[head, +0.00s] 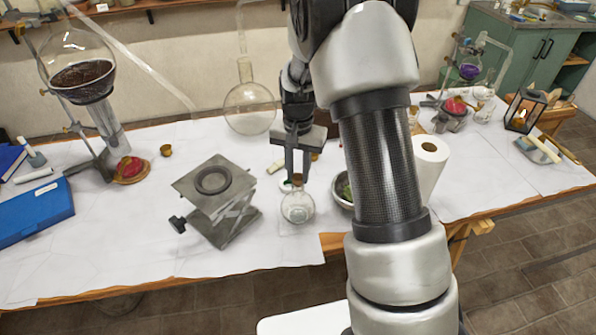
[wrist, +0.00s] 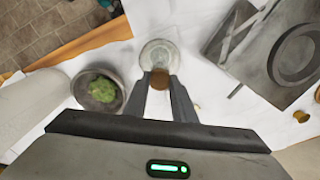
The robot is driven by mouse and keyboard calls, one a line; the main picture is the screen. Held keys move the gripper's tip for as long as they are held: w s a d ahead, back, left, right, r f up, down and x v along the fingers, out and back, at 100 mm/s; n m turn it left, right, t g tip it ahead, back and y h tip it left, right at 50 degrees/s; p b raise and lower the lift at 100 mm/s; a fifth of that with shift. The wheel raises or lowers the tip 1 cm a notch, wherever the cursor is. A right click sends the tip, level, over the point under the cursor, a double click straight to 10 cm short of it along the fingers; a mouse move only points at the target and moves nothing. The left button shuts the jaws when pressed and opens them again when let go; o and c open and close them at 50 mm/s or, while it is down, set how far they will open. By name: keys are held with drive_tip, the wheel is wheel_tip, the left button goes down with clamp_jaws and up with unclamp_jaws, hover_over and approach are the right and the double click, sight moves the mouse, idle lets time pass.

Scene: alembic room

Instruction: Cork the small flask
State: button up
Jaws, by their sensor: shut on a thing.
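The small flask (head: 298,208) is a round clear glass flask standing on the white-covered table near its front edge, right of the lab jack. It also shows in the wrist view (wrist: 158,50), just beyond my fingertips. My gripper (head: 297,178) points down directly over the flask. In the wrist view my gripper (wrist: 160,82) is shut on a brown cork (wrist: 160,76), held between the fingertips. The cork overlaps the flask's mouth in that view. I cannot tell whether it touches or sits in the neck, since the fingers hide part of it.
A lab jack (head: 238,213) stands left of the flask. A bowl with green stuff (wrist: 102,90) stands close by on its other side, with a paper roll (head: 430,160) beyond. A larger round flask (head: 249,110) stands behind.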

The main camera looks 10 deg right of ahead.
sight(298, 176)
drive_tip(key=o, duration=1.4)
drive_tip(key=shift+r+p, duration=2.4)
drive_tip(key=shift+r, duration=1.1)
